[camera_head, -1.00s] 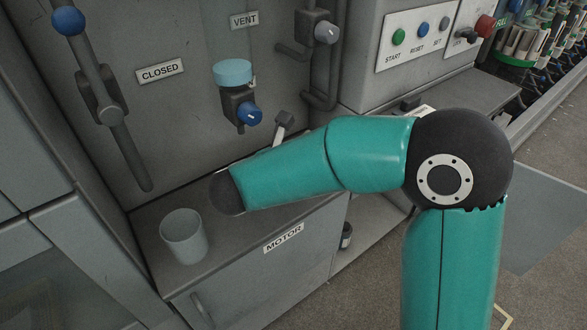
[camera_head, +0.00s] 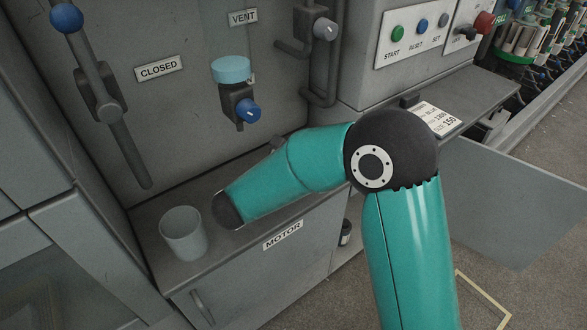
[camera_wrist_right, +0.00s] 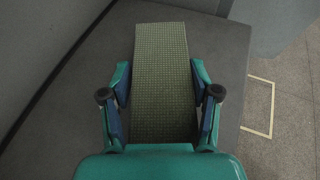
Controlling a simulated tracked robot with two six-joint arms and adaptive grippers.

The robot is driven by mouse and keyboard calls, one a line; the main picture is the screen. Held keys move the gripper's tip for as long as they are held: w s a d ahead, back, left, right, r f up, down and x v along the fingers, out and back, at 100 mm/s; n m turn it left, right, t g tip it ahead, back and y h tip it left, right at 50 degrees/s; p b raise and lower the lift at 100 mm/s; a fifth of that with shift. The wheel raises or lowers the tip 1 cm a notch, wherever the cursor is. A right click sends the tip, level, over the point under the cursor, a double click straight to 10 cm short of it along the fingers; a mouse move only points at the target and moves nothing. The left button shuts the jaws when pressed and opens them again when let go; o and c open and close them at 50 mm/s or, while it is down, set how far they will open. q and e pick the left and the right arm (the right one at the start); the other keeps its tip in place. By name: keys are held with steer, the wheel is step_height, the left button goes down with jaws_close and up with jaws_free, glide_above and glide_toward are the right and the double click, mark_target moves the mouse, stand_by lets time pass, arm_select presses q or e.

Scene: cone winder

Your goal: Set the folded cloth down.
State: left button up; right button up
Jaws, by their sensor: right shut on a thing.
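The folded cloth (camera_wrist_right: 160,60) shows in the right wrist view as a flat, green, woven strip. My right gripper (camera_wrist_right: 160,95) is shut on the folded cloth, which lies between its two fingers and extends beyond them. A dark grey flat surface (camera_wrist_right: 222,60) is under the cloth; I cannot tell whether they touch. In the head view my right arm covers the gripper and the cloth. My left gripper is not in view.
A pale cup (camera_head: 183,235) stands on the ledge (camera_head: 225,262) marked MOTOR. A blue-knobbed valve (camera_head: 240,105) and a long lever (camera_head: 110,110) are on the wall behind. A printed card (camera_head: 436,118) lies on the shelf at the right, below the button panel (camera_head: 415,35).

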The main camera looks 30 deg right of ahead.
steer(key=shift+f, duration=0.15)
steer(key=o, duration=1.3)
steer(key=shift+c, duration=0.2)
steer(key=shift+r, duration=0.2)
steer(key=v, duration=1.2)
steer(key=shift+s+f, duration=0.1)
